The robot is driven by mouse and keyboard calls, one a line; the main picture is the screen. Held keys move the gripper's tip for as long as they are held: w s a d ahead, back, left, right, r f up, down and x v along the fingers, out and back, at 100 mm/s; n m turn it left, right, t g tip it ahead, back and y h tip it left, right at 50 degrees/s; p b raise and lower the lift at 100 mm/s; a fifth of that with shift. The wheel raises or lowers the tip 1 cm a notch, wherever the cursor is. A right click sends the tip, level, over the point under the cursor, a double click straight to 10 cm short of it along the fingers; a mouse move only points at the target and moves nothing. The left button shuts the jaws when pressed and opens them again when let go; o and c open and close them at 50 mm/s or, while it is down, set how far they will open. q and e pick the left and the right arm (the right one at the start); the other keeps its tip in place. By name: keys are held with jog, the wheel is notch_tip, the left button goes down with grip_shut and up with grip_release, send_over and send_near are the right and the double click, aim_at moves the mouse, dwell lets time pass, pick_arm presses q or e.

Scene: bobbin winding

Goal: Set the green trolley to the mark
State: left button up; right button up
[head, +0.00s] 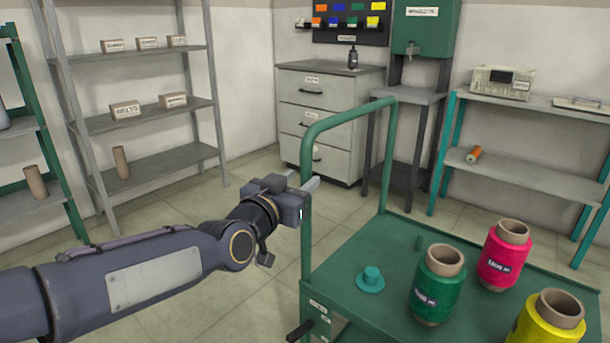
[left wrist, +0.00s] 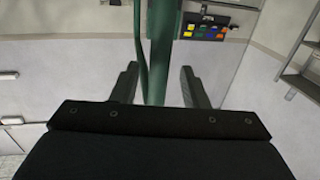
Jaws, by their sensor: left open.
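My left gripper (head: 310,184) is at the handle's left upright. In the left wrist view its open fingers (left wrist: 158,85) stand on either side of a green upright (left wrist: 164,50), with gaps visible beside it. I cannot tell whether either finger touches it. I see no floor mark. My right gripper is out of view.
A grey drawer cabinet (head: 325,125) and a green machine on a stand (head: 425,30) stand at the back. Grey shelves (head: 150,110) are at the left, a teal-legged bench (head: 530,175) at the right.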

pick_arm(q)
jog(key=shift+v, duration=2.3)
